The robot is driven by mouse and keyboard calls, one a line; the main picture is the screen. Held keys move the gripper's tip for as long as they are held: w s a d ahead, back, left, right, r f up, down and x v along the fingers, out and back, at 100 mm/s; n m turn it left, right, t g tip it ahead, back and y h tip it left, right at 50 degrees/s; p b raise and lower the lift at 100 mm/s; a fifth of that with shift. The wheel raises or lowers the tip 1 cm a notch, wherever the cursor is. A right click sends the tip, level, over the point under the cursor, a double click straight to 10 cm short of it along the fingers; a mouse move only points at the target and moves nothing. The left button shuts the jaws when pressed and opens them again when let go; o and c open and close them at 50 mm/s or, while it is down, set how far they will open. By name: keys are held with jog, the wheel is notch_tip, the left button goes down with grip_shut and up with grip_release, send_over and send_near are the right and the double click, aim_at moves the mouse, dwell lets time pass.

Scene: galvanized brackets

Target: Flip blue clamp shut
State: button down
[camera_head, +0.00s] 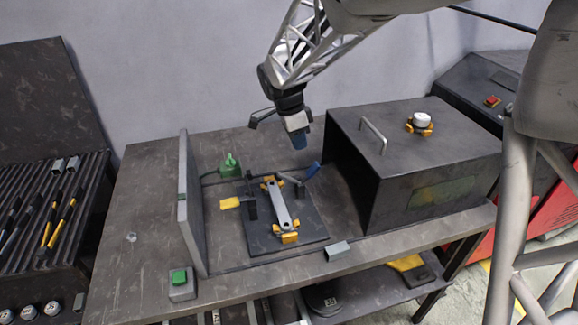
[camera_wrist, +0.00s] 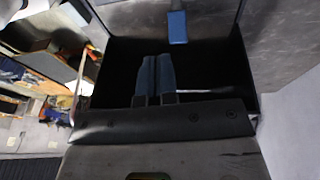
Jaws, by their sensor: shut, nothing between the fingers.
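The blue clamp (camera_head: 312,170) stands at the back right of a dark fixture plate (camera_head: 262,236). Its blue handle slants up to the right. The handle also shows in the wrist view (camera_wrist: 178,27), beyond my fingertips. A grey bracket (camera_head: 281,207) lies on the plate between yellow-orange blocks. A second clamp with a yellow handle (camera_head: 230,203) is at the plate's left, its handle pointing left. My gripper (camera_head: 299,142) is above and slightly left of the blue handle, apart from it. Its blue fingers (camera_wrist: 153,72) are together and empty.
A dark box (camera_head: 420,150), open toward the left, stands close right of the clamp. A grey upright panel (camera_head: 190,205) is left of the fixture. A green button box (camera_head: 181,285) sits at the front left. A small grey block (camera_head: 338,250) lies near the front edge.

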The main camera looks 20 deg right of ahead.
jog(key=shift+w+d+r+t+y, duration=0.1)
jog(key=shift+w+r+t+y, duration=0.25)
jog(key=shift+r, duration=0.3)
jog(key=shift+d+r+t+y, duration=0.1)
jog(key=shift+r+y, duration=0.35)
jog(key=shift+r, duration=0.2)
jog(key=shift+w+d+r+t+y, duration=0.1)
jog(key=shift+w+r+t+y, duration=0.25)
jog(key=shift+r, duration=0.3)
jog(key=shift+s+a+f, duration=0.1)
jog(key=shift+s, duration=0.05)
send_over(290, 178)
jog(key=d, duration=0.3)
jog(key=f, duration=1)
jog(key=shift+a, duration=0.25)
jog(key=shift+a+f, duration=0.7)
jog(key=shift+f, duration=0.05)
jog(key=shift+a+f, duration=0.55)
jog(key=shift+f, duration=0.2)
